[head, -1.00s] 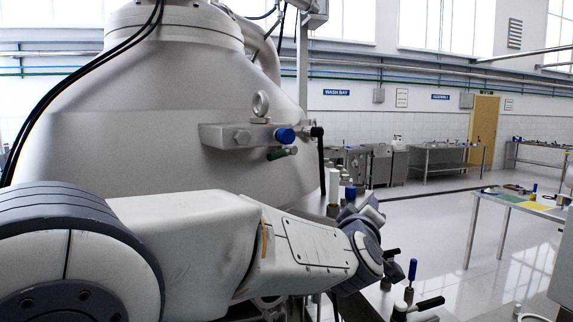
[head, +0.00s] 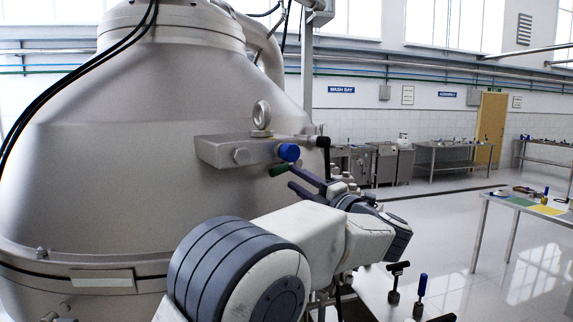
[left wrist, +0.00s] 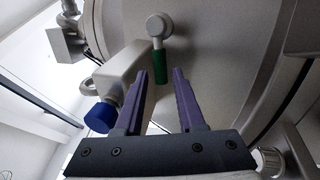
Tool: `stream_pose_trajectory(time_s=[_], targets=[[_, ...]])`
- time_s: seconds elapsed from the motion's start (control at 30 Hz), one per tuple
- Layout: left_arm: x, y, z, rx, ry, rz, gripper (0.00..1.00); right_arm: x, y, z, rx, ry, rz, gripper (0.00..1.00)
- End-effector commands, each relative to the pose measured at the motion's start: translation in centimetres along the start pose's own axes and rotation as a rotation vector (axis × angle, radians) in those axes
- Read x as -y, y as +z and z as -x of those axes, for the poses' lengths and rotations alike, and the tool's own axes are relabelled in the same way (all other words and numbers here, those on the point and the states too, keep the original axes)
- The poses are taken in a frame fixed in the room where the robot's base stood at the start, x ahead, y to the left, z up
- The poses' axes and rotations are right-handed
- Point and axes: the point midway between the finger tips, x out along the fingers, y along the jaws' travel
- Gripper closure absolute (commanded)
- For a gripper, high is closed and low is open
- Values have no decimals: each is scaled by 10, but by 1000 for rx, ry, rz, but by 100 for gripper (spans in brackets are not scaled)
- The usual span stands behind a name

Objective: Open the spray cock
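The green-handled lever, likely the spray cock, hangs from a round metal boss (left wrist: 159,25) in the left wrist view. Its green grip (left wrist: 159,64) points down and shows between the fingertips of my left gripper (left wrist: 162,72). In the head view the green grip (head: 279,170) sits under the blue knob (head: 289,152) on the metal block (head: 222,150). My left gripper (head: 292,176) is open, its purple fingers pointing at the lever. I cannot tell whether they touch it. My right gripper is not in view.
The large grey separator bowl (head: 110,150) fills the left. A lifting eye (head: 261,114) and a black lever (head: 324,143) stand close to the block. The blue knob also shows left of my fingers in the left wrist view (left wrist: 100,117).

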Motion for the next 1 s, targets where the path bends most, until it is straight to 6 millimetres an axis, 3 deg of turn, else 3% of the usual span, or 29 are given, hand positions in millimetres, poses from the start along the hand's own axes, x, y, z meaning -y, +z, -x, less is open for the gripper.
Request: stream_pose_trajectory(time_s=[0.03,0.23,0.6,0.67,0.7,0.73,1.0], targets=[[-4,0,-11,-2,0,-3,62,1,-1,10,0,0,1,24],[-2,-1,-35,-2,0,-2,62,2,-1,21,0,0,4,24],[1,-1,-41,0,0,-1,62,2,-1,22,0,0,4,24],[1,-1,-41,0,0,-1,81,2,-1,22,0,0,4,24],[1,-1,-41,0,0,-1,96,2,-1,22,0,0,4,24],[1,-1,-41,0,0,-1,100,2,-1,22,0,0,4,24],[0,-1,-41,0,0,-1,100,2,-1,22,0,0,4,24]])
